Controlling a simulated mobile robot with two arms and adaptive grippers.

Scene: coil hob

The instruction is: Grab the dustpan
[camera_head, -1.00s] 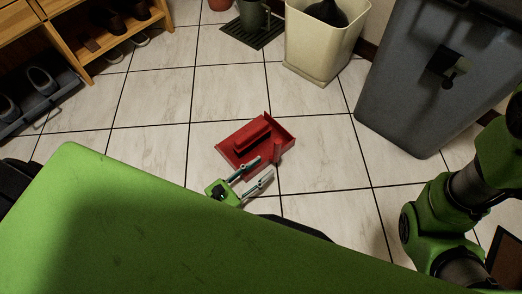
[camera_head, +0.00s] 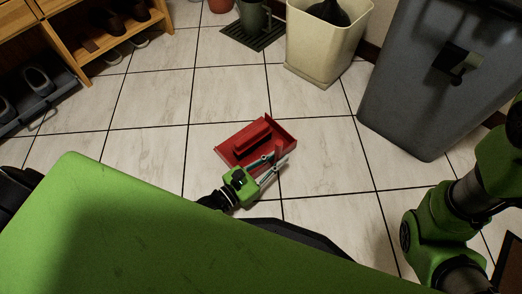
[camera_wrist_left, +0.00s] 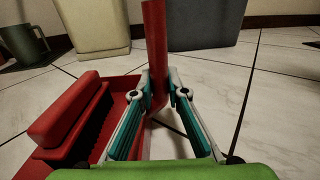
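The red dustpan (camera_head: 237,144) lies on the tiled floor in the middle of the head view, with its handle (camera_wrist_left: 155,45) standing upright. A red brush-like piece (camera_wrist_left: 68,108) sits in the pan at the left of the left wrist view. My left gripper (camera_head: 279,158) is low at the near right side of the dustpan. Its fingers are parted and lie on either side of the lower handle; firm contact is not clear. My right arm (camera_head: 430,225) shows at the right, but its gripper is out of view.
A cream bin (camera_head: 318,50) and a large grey bin (camera_head: 415,90) stand behind and to the right. A wooden shoe shelf (camera_head: 85,50) is at the back left. A dark green watering can (camera_head: 254,15) stands on a mat. Floor left of the dustpan is clear.

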